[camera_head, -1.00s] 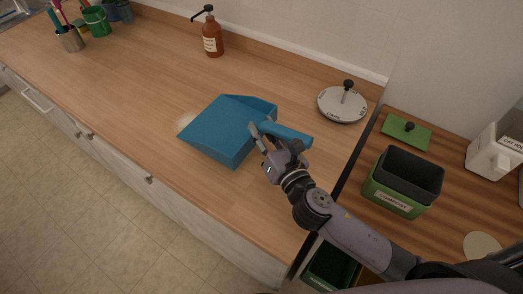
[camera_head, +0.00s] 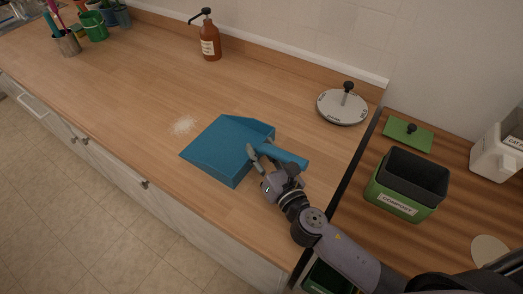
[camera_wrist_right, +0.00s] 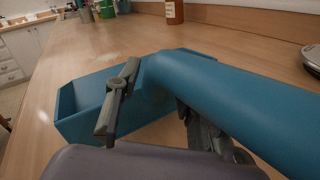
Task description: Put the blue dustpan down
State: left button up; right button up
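The blue dustpan (camera_head: 222,150) rests on the wooden counter, as far as I can tell, with its open edge to the left and its handle (camera_head: 283,157) to the right. My right gripper (camera_head: 261,156) is at the handle's near side. In the right wrist view the dustpan's pan (camera_wrist_right: 82,110) lies beyond the fingers. There the right gripper (camera_wrist_right: 160,112) has its fingers spread. The handle (camera_wrist_right: 235,95) passes over the right finger, and the left finger stands apart from it. My left gripper is not in view.
White powder (camera_head: 183,125) lies left of the dustpan. A soap bottle (camera_head: 210,38), a round metal lid (camera_head: 341,108) and a green compost bin (camera_head: 405,185) stand around. A green bucket (camera_head: 94,25) and utensil pot (camera_head: 67,42) are far left. The counter's middle is clear.

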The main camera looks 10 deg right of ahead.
jog(key=shift+o, duration=0.9)
jog(key=b+v, duration=0.3)
jog(key=v, duration=0.7)
jog(key=shift+s+f+b, duration=0.15)
jog(key=shift+s+b, duration=0.15)
jog(key=shift+s, duration=0.1)
jog(key=shift+s+d, duration=0.15)
jog(key=shift+s, duration=0.5)
